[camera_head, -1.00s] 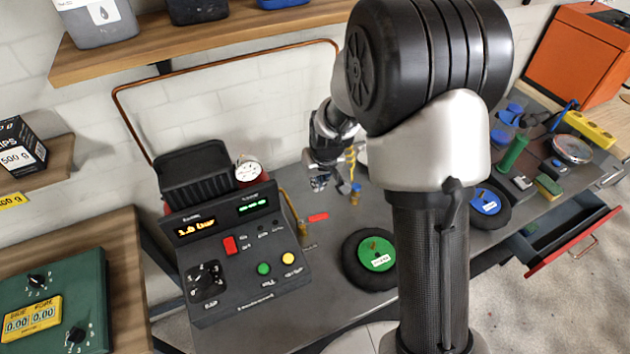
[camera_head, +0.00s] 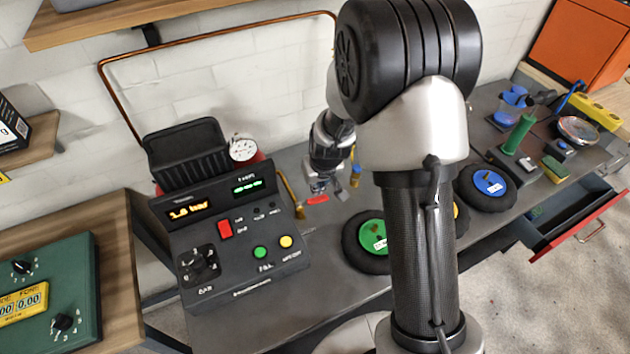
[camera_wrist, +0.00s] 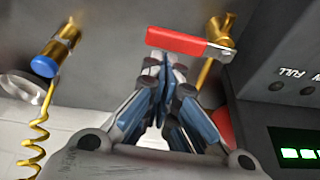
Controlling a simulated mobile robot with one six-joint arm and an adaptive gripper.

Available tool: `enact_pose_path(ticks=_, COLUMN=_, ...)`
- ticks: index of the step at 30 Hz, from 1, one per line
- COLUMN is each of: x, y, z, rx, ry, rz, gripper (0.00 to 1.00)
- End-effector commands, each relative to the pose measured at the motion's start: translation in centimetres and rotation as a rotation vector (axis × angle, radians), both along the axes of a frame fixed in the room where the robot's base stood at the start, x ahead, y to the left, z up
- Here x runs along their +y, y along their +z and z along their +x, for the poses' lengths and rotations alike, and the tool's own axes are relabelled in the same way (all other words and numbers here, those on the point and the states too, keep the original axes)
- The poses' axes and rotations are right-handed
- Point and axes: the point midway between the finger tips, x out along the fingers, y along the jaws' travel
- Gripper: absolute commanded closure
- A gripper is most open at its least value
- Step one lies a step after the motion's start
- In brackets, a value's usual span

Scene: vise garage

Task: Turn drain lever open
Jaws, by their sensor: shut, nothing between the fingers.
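The drain lever has a red handle (camera_wrist: 175,41) that lies across the top of the wrist view, joined at its right end to a brass valve (camera_wrist: 219,27). In the head view the red handle (camera_head: 317,199) shows on the grey bench, beside the control panel. My gripper (camera_wrist: 166,68) is shut and empty, with its fingertips just below the handle in the wrist picture. In the head view my gripper (camera_head: 318,186) is low over the bench, right by the handle. I cannot tell whether it touches the handle.
A black control panel (camera_head: 214,264) with a lit display stands left of the lever. A brass fitting with a blue end (camera_wrist: 55,50) and a coiled yellow hose (camera_wrist: 38,135) are nearby. A green-centred disc (camera_head: 372,238) lies to the right. An open drawer (camera_head: 570,225) juts out at right.

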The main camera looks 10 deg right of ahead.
Motion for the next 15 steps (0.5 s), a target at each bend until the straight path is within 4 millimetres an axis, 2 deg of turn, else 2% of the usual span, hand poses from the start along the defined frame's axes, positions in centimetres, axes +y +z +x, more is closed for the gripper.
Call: enact_pose_path(ticks=15, x=0.18, y=0.42, z=0.15, rx=0.003, ry=-0.025, rz=0.009, gripper=1.0)
